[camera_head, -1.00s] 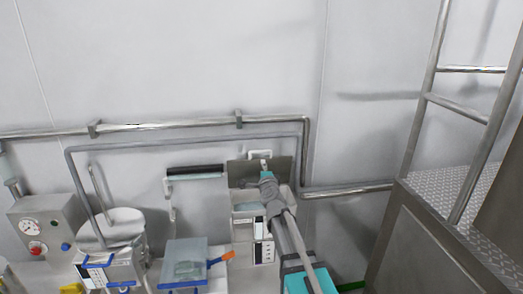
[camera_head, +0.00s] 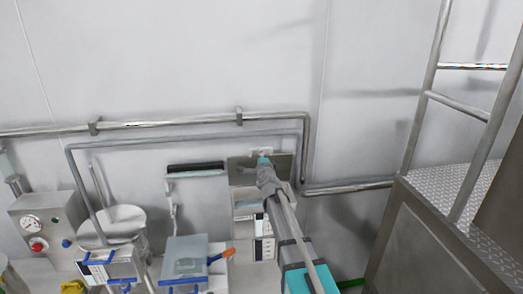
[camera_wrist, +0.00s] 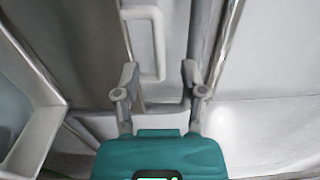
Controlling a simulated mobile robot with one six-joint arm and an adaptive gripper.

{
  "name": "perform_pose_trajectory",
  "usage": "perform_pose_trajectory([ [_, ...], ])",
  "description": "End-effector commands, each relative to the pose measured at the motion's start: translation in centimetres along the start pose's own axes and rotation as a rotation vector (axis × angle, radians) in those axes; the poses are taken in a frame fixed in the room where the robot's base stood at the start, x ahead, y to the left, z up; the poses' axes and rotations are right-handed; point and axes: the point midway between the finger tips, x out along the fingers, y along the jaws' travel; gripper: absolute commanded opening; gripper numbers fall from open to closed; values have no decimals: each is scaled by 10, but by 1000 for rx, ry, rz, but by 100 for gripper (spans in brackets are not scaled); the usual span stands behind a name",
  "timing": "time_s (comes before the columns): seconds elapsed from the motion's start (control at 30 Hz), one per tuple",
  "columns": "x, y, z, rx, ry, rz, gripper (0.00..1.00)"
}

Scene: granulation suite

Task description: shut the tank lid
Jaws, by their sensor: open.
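The tank lid (camera_head: 240,172) is a grey-brown panel standing raised against the wall behind the white tank (camera_head: 247,209). Its pale loop handle (camera_head: 268,151) shows at the lid's upper edge, partly covered by my gripper (camera_head: 264,155). In the wrist view the handle (camera_wrist: 158,40) is a white loop on the lid (camera_wrist: 75,40). My gripper (camera_wrist: 160,72) is open, with its two fingers apart and nothing held between them. The handle lies just ahead of the fingertips, nearer the left finger. The tank's white rim (camera_wrist: 45,140) shows at the left. Contact cannot be told.
Steel pipes (camera_head: 165,126) run along the wall behind the lid. A gauge panel (camera_head: 50,220) is far left. A metal platform with a ladder rail (camera_head: 412,150) stands right.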

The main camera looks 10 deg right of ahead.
Motion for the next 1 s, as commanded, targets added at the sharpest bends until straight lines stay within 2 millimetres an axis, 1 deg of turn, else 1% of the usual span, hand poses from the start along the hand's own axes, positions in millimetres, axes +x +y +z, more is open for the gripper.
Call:
perform_pose_trajectory([
  [0.03, 12, 0, 0, -1, 0, 0, 54],
  [0.1, 23, 0, 0, -1, -1, 0, 54],
  [0.3, 48, 0, -1, 0, -1, 0, 54],
  [0.4, 56, 0, -1, 0, -1, 0, 54],
  [0.6, 63, 0, -1, 0, -2, 0, 54],
  [0.9, 63, 0, -1, 0, -1, 0, 54],
  [0.97, 63, 0, -1, 0, -1, 0, 43],
  [1.0, 63, 0, -1, 0, -1, 0, 35],
])
